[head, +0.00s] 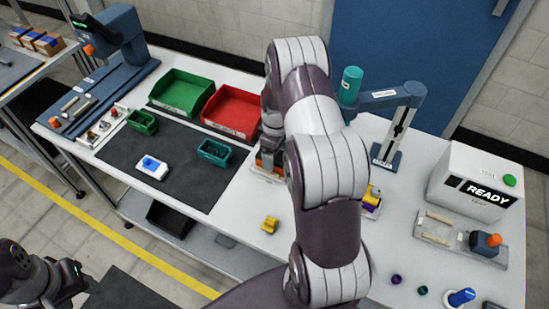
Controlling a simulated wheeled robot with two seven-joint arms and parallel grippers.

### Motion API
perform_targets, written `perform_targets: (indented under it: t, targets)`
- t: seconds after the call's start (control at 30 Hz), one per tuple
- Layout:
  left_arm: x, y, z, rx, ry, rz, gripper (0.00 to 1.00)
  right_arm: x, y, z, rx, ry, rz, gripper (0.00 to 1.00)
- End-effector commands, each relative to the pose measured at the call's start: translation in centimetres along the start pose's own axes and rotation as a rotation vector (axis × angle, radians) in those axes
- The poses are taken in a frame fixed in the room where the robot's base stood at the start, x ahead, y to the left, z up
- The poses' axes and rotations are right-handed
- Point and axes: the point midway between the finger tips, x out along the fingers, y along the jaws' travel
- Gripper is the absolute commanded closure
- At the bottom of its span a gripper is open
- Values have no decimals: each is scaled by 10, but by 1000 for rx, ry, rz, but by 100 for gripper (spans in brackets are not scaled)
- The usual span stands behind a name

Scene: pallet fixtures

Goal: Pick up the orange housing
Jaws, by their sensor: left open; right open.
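The orange housing (259,169) shows as a small orange patch on a pale fixture (262,176) near the middle of the white table. It is mostly covered by my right arm and gripper. My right gripper (270,160) is open and reaches down right at the orange part. Its fingertips are largely hidden, so I cannot tell whether they touch it. My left gripper (88,283) is open, low at the bottom left, off the table and far from the housing.
A green bin (182,92) and a red bin (232,111) stand behind a dark mat (190,185). A yellow part (270,224) lies in front. A teal-topped press (395,125) and a READY box (478,180) stand right. The front-middle table is mostly clear.

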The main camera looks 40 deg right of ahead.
Motion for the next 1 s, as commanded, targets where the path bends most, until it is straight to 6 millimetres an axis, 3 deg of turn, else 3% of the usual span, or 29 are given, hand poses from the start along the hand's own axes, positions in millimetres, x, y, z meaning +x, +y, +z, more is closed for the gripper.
perform_targets:
  t: [0.27,0.37,0.53,0.57,1.0]
  targets:
    - [-2,0,0,0,-1,0,51,10,0,0,0,2,2,13]
    - [-2,0,0,0,0,0,51,10,0,0,0,1,2,39]
    - [-2,0,0,0,0,0,51,10,0,0,0,1,2,94]
    - [-2,0,0,0,0,0,51,10,0,0,0,1,1,100]
    - [2,0,0,0,0,0,51,3,1,-1,0,2,3,100]
